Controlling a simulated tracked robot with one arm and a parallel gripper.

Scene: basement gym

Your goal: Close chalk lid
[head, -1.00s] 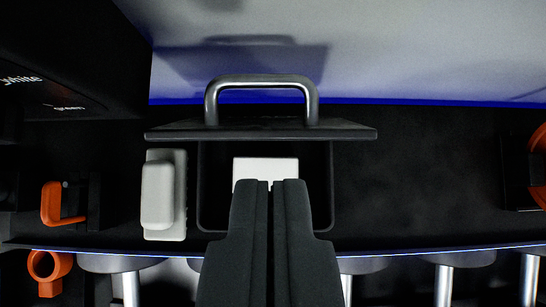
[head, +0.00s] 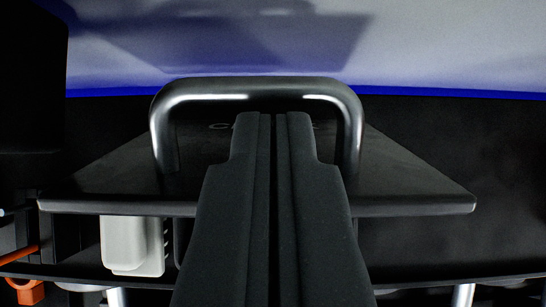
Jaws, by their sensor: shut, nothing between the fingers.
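The chalk lid (head: 100,185) is a wide black plate with a thick dark metal handle (head: 250,88) arching over it. Its face shows, tilted toward me, with partly hidden lettering. My gripper (head: 277,116) is shut and empty. Its fingertips appear inside the handle's arch, in front of the lid face; I cannot tell whether they touch it. The chalk box under the lid is almost wholly hidden by the lid and my fingers, and its white contents are out of sight.
A white block-shaped object (head: 132,245) sits at the lid's left, partly under its edge. An orange item (head: 25,290) shows at the lower left. A pale wall with a blue strip (head: 450,93) is behind. The dark surface (head: 440,245) at right looks clear.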

